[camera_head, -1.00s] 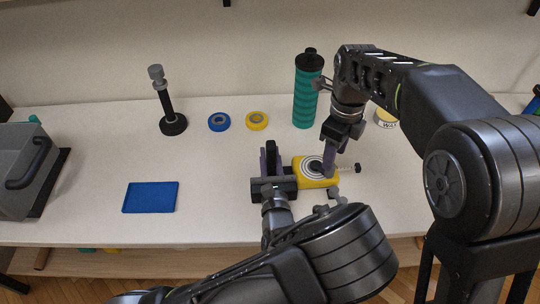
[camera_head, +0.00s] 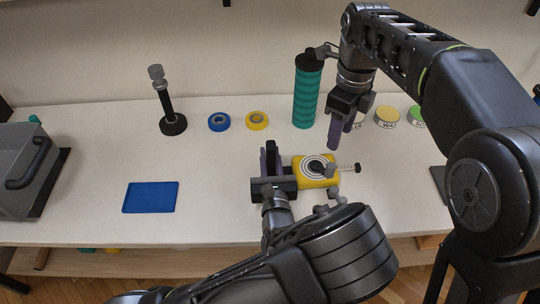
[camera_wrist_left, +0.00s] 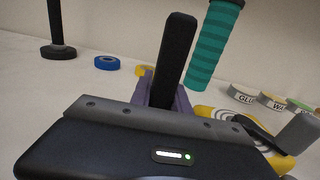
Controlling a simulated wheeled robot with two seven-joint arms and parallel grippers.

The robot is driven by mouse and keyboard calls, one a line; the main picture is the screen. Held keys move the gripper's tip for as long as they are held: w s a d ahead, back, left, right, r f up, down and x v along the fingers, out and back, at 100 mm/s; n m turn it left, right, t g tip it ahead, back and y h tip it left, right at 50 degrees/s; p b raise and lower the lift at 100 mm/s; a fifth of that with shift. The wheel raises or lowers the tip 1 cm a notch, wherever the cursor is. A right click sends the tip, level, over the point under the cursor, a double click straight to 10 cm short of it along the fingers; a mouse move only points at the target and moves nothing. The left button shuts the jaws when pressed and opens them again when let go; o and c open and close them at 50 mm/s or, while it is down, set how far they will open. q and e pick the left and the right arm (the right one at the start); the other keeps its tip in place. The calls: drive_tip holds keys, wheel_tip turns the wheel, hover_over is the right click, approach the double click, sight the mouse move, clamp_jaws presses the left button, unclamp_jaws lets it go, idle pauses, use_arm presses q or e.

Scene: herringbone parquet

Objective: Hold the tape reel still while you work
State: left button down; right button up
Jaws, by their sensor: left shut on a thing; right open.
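The tape reel (camera_head: 302,179) is a yellow case with a white ringed face and a dark crank, lying on the table. A short pale strip of tape with a black end (camera_head: 357,168) sticks out to its right. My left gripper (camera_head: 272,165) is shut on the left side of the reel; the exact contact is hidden. In the left wrist view, the yellow reel (camera_wrist_left: 208,113) shows behind the gripper body, partly covered. My right gripper (camera_head: 341,135) is open and empty, above and behind the reel, apart from it.
A teal bottle (camera_head: 306,97) stands behind the reel, close to my right gripper. Labelled round tins (camera_head: 387,117) stand at the back right. A blue tray (camera_head: 150,197), tape rolls (camera_head: 219,122), a black stand (camera_head: 173,124) and a grey bin (camera_head: 22,180) are left.

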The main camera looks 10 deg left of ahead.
drive_tip(key=shift+c, duration=0.4)
drive_tip(key=n, duration=0.1)
hover_over(332, 165)
drive_tip(key=f, duration=0.4)
drive_tip(key=shift+s+d+f, duration=0.15)
drive_tip(key=shift+s+f, duration=0.05)
drive_tip(key=shift+f, duration=0.05)
drive_tip(key=shift+w+a+f+n, duration=0.15)
drive_tip(key=shift+a+n, duration=0.1)
drive_tip(key=shift+n, duration=0.15)
drive_tip(key=shift+w, duration=0.1)
drive_tip(key=shift+d+f, duration=0.1)
drive_tip(key=shift+f, duration=3.85)
